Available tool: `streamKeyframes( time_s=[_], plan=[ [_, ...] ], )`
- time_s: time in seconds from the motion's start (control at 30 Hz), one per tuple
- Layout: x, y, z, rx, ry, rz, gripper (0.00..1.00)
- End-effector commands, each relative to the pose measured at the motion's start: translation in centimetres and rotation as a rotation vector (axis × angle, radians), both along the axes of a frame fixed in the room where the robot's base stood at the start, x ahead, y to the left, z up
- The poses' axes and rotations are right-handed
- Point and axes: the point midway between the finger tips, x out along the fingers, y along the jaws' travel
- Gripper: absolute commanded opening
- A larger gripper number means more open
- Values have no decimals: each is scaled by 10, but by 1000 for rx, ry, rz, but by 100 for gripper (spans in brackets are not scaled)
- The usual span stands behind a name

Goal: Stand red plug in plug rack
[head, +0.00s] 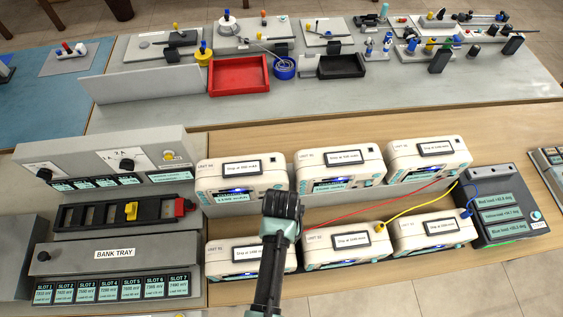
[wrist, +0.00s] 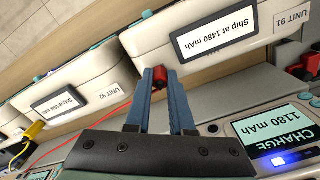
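My gripper (head: 284,200) is over the gap between the back and front rows of white units. In the wrist view its two blue fingers (wrist: 160,82) stand close together with the red plug (wrist: 160,75) between their tips. The plug fills the gap, so the gripper looks shut on it. The plug is beside the unit marked 91 (wrist: 225,40); I cannot tell whether it still touches a socket. A red lead (head: 370,206) runs right from near my gripper to the grey lead box (head: 487,184). In the head view my gripper hides the red plug. I cannot single out the plug rack.
A yellow plug (head: 380,227) and a blue plug (head: 467,212) sit at front units, their leads running to the lead box. A slotted black rail (head: 70,216) with a yellow slider is at left. The grey bench behind holds a red tray (head: 239,88) and a black tray (head: 342,72).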

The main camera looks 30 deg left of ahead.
Motion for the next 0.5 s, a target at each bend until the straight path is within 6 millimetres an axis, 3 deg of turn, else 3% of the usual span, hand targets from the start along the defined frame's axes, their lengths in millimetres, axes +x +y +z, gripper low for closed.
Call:
streamKeyframes(
  time_s=[0.5],
  plan=[
    [1, 0, 6, 0, -3, 0, 0]
  ],
)
